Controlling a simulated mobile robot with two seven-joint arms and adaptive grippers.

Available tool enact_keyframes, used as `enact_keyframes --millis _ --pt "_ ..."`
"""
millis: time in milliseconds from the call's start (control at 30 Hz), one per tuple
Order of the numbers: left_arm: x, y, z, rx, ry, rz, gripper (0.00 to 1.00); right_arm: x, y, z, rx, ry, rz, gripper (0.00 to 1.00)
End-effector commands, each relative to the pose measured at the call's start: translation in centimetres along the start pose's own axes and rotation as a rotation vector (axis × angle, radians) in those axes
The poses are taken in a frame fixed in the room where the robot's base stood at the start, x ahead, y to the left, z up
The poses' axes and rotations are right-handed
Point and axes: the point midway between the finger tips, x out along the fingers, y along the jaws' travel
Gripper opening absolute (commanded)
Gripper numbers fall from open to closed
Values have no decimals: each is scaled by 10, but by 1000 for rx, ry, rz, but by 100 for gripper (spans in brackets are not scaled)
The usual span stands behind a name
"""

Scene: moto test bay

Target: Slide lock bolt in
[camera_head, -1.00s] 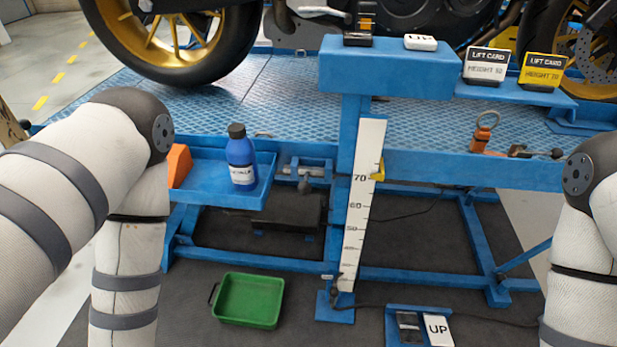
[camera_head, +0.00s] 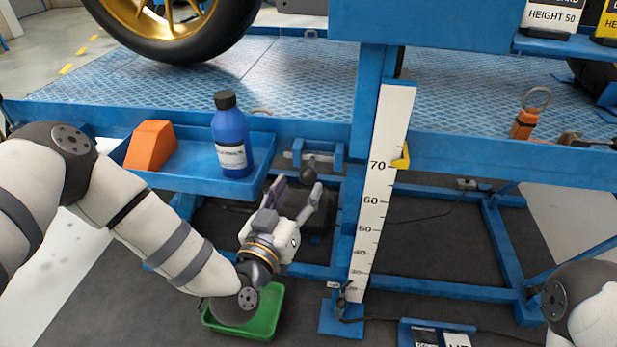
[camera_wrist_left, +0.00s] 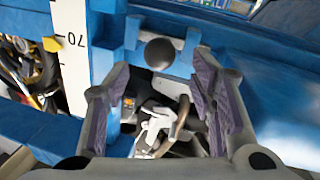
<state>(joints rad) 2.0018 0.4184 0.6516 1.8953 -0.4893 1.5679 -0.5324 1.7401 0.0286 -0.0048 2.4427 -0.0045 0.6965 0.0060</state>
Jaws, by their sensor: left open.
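The lock bolt (camera_head: 293,155) is a grey bar in a blue bracket (camera_head: 322,148) under the lift platform's front edge. Its dark ball knob (camera_head: 308,175) hangs below the bracket. My left gripper (camera_head: 298,189) is open, with its fingers pointing up at the knob. In the left wrist view the knob (camera_wrist_left: 160,54) appears between the tips of the open left gripper (camera_wrist_left: 161,72), apart from the pads. How far the bolt sits in its bracket I cannot tell. My right gripper is out of view.
A blue side tray (camera_head: 190,178) holds a blue bottle (camera_head: 231,138) and an orange wedge (camera_head: 150,146) left of the bolt. A white height scale (camera_head: 378,200) stands close on the right. A green bin (camera_head: 265,322) lies on the floor below.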

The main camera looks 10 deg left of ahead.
Motion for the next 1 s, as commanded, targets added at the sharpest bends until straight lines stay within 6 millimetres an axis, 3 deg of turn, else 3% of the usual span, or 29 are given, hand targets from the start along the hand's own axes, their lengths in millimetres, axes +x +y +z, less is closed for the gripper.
enact_keyframes --millis 100,233,567,600,800,1000 --pt "27 0 2 -1 0 -1 50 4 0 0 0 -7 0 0" --pt "47 0 3 -1 -4 0 50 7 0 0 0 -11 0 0" --pt "57 0 2 -2 -6 1 50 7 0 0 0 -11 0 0" --pt "57 0 2 -2 -6 1 48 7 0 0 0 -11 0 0" --pt "56 0 2 -2 -6 1 3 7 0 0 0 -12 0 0" --pt "57 4 3 -2 -6 3 0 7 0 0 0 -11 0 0"
